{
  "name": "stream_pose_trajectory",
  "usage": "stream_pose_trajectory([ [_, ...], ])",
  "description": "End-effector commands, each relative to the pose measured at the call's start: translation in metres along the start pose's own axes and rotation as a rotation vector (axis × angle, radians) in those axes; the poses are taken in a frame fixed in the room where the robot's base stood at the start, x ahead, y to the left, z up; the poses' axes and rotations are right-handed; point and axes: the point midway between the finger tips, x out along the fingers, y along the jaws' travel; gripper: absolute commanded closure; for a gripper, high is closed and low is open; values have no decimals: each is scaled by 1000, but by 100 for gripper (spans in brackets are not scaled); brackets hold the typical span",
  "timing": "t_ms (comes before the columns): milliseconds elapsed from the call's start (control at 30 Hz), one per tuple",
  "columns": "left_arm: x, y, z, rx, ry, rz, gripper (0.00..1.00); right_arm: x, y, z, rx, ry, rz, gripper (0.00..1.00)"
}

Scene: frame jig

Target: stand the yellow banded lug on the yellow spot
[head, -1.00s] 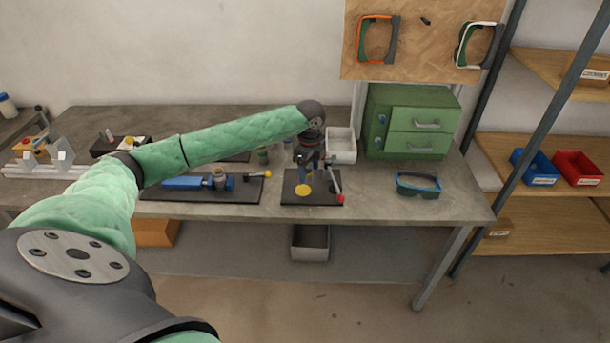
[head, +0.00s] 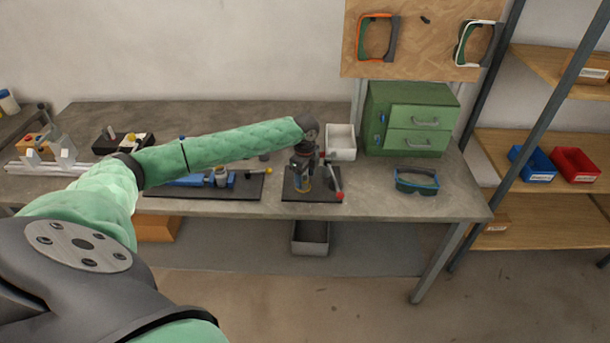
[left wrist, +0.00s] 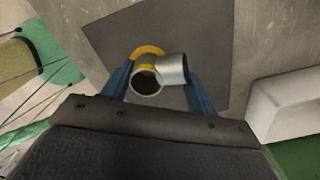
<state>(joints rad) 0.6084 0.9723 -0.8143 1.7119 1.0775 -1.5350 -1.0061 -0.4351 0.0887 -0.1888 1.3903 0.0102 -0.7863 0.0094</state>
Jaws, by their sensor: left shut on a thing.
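The yellow banded lug (left wrist: 172,69) is a grey metal piece with a short side tube and a yellow band, seen in the left wrist view. My left gripper (left wrist: 158,88) is shut on it, with one blue finger on each side. The yellow spot (left wrist: 149,50) shows as an arc just behind the lug; the lug hides the rest. In the head view my left gripper (head: 303,183) is low over the dark plate (head: 318,198) and covers most of the lug and spot. I cannot tell whether the lug touches the plate. My right gripper is not in view.
A red-tipped clamp lever (head: 337,184) stands at the plate's right side. A white bin (head: 341,142) and a green drawer cabinet (head: 408,120) stand behind. Goggles (head: 416,181) lie to the right. Another dark plate with a blue fixture (head: 190,181) is to the left.

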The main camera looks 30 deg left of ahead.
Motion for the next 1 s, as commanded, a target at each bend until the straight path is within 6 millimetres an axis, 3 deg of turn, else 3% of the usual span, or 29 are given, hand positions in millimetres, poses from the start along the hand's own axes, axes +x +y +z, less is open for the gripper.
stream_pose_trajectory([
  [33,1,0,0,0,0,1,65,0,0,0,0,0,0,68],
  [67,2,0,0,0,0,0,39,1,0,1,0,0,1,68],
  [167,2,0,0,0,0,0,19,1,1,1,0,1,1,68],
  [600,-6,0,0,0,0,0,19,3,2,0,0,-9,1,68],
  [767,-26,-1,0,0,0,-3,19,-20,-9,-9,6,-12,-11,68],
  [1000,-70,-1,0,0,0,-3,19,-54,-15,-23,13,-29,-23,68],
])
